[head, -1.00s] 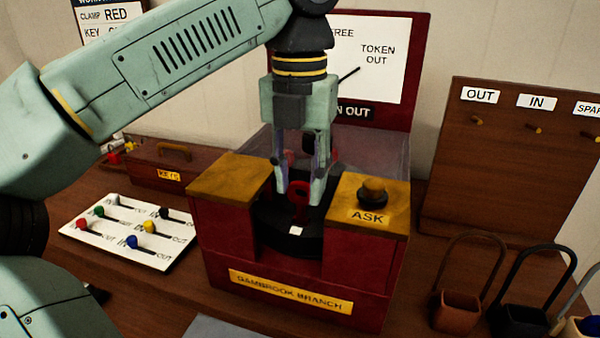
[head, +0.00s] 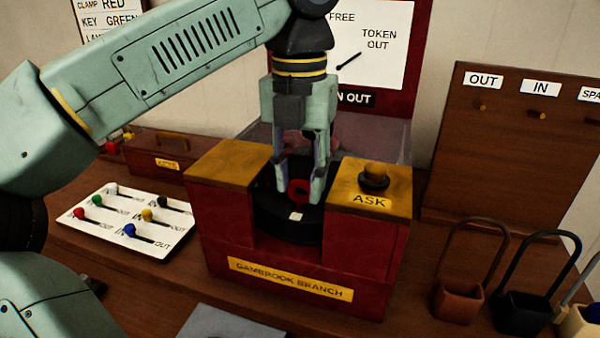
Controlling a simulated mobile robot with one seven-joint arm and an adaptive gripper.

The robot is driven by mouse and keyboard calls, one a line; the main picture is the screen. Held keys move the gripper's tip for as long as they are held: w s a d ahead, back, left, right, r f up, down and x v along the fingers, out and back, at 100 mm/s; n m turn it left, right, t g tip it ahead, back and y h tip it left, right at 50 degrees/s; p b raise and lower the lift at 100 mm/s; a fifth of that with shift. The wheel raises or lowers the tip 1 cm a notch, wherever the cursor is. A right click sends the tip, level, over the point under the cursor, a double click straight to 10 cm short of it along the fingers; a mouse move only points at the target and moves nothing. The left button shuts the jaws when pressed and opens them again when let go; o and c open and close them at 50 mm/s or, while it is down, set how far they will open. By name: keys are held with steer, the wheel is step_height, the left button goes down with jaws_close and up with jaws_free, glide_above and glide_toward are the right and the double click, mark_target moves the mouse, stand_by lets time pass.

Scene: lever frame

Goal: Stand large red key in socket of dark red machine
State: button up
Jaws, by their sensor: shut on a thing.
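The dark red machine (head: 228,225) stands on the bench, with two yellow-topped blocks and a "GAMBROOK BRANCH" plate. Between the blocks is a round black part (head: 285,222) with a small white mark at its front. My gripper (head: 299,195) points down over this black part, its fingers shut on the large red key (head: 299,190). The key's red ring shows between the fingertips. Its lower end and the socket are hidden, so I cannot tell whether the key is seated.
The yellow ASK block (head: 370,200) with its knob stands close right of my gripper. Looped holders (head: 460,300) stand at front right, below a peg board (head: 510,170).

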steer(key=o, duration=1.3)
step_height(320, 180, up, 7)
steer(key=p, duration=0.6)
steer(key=shift+f, duration=0.1)
